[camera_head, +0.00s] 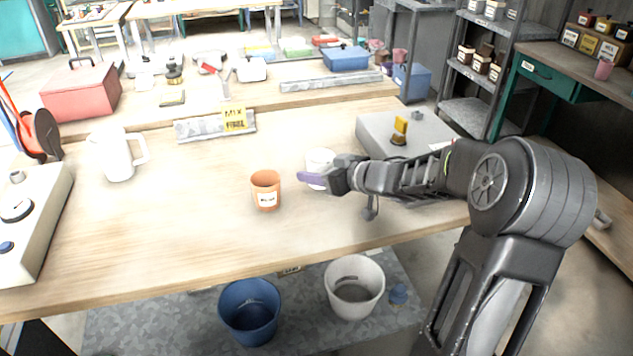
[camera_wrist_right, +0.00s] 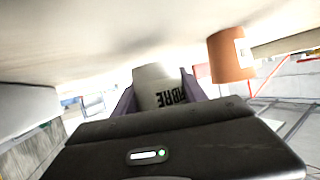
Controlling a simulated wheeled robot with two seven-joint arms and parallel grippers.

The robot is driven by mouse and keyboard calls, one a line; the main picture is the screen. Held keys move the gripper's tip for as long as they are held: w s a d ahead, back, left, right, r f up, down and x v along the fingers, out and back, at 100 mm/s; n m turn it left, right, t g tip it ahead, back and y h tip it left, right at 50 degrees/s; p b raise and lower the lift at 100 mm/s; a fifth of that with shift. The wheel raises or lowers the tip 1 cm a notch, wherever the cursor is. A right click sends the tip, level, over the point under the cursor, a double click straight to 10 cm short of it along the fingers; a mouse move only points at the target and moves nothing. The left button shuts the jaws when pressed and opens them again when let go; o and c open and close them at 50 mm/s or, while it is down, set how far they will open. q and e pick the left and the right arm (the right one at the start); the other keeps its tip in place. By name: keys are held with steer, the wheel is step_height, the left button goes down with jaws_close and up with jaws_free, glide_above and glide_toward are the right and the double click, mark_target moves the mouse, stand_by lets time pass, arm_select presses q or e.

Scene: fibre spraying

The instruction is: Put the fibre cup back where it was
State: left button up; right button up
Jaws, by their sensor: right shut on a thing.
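The white fibre cup (camera_head: 320,160) is at the middle right of the workbench, partly hidden behind my right gripper (camera_head: 318,180). In the right wrist view, the cup (camera_wrist_right: 156,82) sits between the purple fingers, with its "FIBRE" label upside down in the picture. My right gripper is shut on it. The cup looks upright and close to the table top; I cannot tell whether it touches. My left gripper is not in view.
An orange cup (camera_head: 266,190) stands just left of the gripper; it also shows in the wrist view (camera_wrist_right: 230,55). A white jug (camera_head: 117,157) is further left. A grey box (camera_head: 372,127) lies behind my right arm. The front middle of the workbench (camera_head: 190,235) is clear.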

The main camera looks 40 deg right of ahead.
steer(key=shift+f, duration=1.25)
steer(key=shift+f, duration=0.1)
steer(key=shift+f, duration=0.1)
steer(key=o, duration=1.4)
steer(key=shift+s+d+r, duration=0.1)
steer(key=shift+r, duration=0.15)
steer(key=p+v, duration=0.1)
steer(key=v, duration=1)
steer(key=shift+s+r, duration=0.15)
steer(key=shift+s, duration=0.2)
